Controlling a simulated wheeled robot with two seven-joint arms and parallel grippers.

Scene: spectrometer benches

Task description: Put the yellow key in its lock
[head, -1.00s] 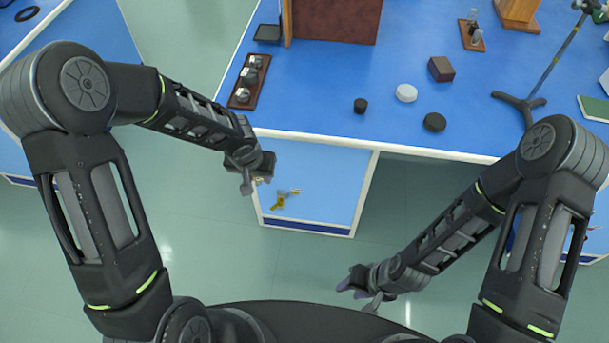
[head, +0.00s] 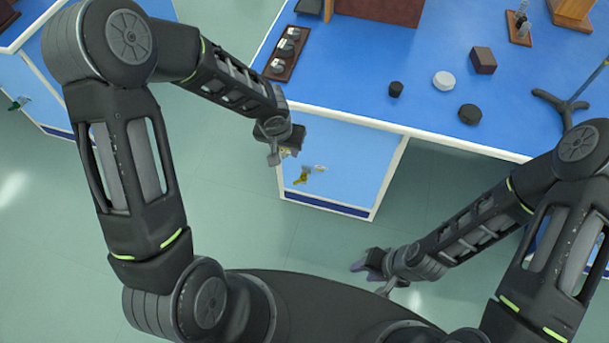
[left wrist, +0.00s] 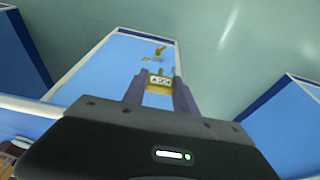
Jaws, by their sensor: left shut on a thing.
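My left gripper (head: 290,151) is in front of the light blue cabinet front (head: 345,155), close to its upper left part. In the left wrist view its fingers (left wrist: 160,88) are shut on a yellow, labelled piece (left wrist: 160,81), which looks like the head of the yellow key. The key's shaft is hidden. Beyond it, a second yellow fitting (left wrist: 158,50) with a grey part beside it sits on the cabinet front. It also shows in the head view (head: 302,176), below and right of the gripper. My right gripper (head: 367,265) hangs over the floor, away from the cabinet; its finger gap is unclear.
The blue bench top (head: 350,75) above the cabinet carries a tray of dark knobs (head: 287,54), black discs (head: 469,114), a white disc (head: 443,80) and a brown box (head: 483,60). A stand (head: 565,105) is at right. Green floor is open before the cabinet.

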